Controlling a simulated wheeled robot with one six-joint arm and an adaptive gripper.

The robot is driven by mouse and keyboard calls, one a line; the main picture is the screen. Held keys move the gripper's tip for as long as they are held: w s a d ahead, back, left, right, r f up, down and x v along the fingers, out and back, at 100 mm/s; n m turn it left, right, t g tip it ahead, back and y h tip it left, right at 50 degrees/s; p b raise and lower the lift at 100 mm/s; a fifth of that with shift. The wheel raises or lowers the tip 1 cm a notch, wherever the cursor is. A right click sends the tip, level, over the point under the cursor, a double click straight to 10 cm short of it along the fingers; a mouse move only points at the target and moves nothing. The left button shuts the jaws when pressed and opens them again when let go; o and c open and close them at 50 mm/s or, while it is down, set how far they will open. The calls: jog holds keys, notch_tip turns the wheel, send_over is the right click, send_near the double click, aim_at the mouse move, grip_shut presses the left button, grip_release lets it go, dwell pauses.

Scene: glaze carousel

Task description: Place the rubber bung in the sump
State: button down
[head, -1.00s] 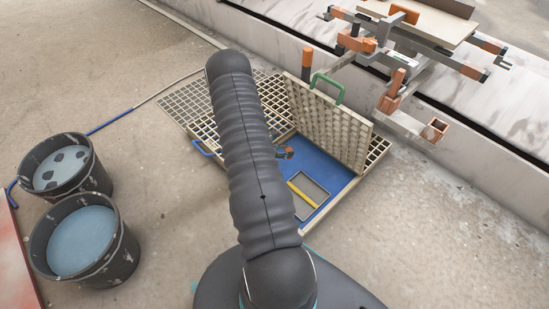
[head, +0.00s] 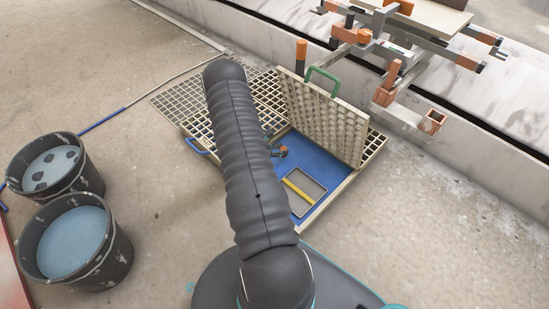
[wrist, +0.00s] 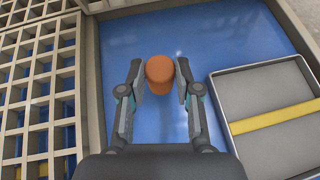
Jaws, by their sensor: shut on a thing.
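The rubber bung (wrist: 160,76) is an orange, rounded plug between my fingers in the wrist view. My gripper (wrist: 160,80) is shut on it, with a finger on each side. The bung is above the blue floor (wrist: 228,30) of the sump; its height over that floor is hard to tell. The sump's blue floor (head: 262,170) lies inside a pale frame, partly hidden by my arm.
A grey tray with a yellow bar (wrist: 280,118) lies in the sump, right of the bung. A lattice grate (head: 325,115) with a green handle stands upright behind. Grating (wrist: 38,90) borders the left. Two buckets (head: 68,240) stand at left. Clamps (head: 390,85) overhang the back right.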

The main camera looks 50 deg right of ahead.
jog(key=shift+w+a+f, duration=0.1)
jog(key=shift+w+f, duration=0.3)
jog(key=shift+w, duration=0.15)
jog(key=shift+w+a+f, duration=0.1)
jog(key=shift+w+f, duration=0.25)
jog(key=shift+w, duration=0.2)
jog(key=shift+f+b, duration=0.5)
jog(key=shift+f, duration=1.45)
jog(key=shift+f, duration=0.15)
jog(key=c, duration=0.8)
grip_release()
